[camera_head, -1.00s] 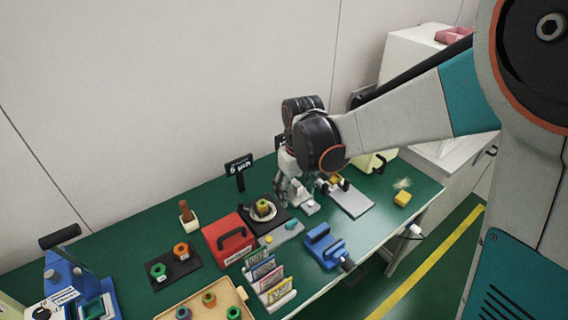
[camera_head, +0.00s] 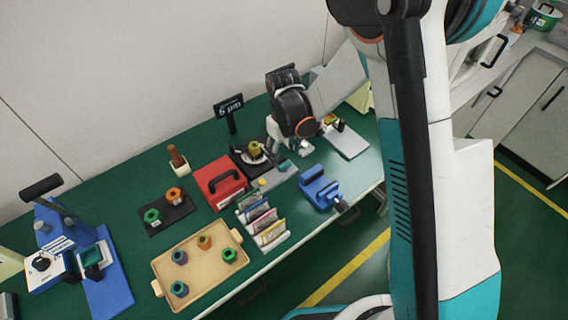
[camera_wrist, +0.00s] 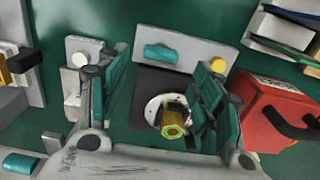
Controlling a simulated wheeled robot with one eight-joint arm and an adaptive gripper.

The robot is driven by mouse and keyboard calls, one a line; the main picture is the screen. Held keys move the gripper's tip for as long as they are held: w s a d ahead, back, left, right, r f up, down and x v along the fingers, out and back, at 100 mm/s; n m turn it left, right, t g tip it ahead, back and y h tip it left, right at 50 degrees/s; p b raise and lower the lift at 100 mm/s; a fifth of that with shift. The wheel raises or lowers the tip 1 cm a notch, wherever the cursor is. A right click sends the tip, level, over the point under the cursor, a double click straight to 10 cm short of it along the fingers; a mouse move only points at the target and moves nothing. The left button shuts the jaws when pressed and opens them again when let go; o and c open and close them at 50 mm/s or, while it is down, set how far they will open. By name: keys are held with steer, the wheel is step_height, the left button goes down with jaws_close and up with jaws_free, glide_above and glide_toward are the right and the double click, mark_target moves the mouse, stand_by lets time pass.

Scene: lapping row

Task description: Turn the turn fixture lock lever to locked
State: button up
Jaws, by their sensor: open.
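The turn fixture stands on a black base with a white round plate and a hexagonal yellow-green part (camera_head: 256,149); the part also shows in the wrist view (camera_wrist: 173,126). Beside it lies a grey panel (camera_wrist: 190,30) with a teal lever (camera_wrist: 161,53) and a yellow button (camera_wrist: 218,65). The teal lever shows in the head view too (camera_head: 284,166). My gripper (camera_wrist: 158,90) is open and empty, with its fingers above the fixture base, apart from the lever. In the head view the wrist hides most of the fingers. No lock label is readable.
A red box (camera_head: 219,182) stands close beside the fixture, and a blue vise (camera_head: 320,188) in front. A sign (camera_head: 229,106) stands behind. A grey plate with a yellow block (camera_wrist: 20,58) lies on the other side. Card holders (camera_head: 263,222) and a tan tray (camera_head: 199,262) are nearer.

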mark_target(284, 163)
step_height(284, 163, down, 5)
steer(key=shift+f+b, duration=0.1)
steer(key=shift+b, duration=0.5)
steer(key=c, duration=1.1)
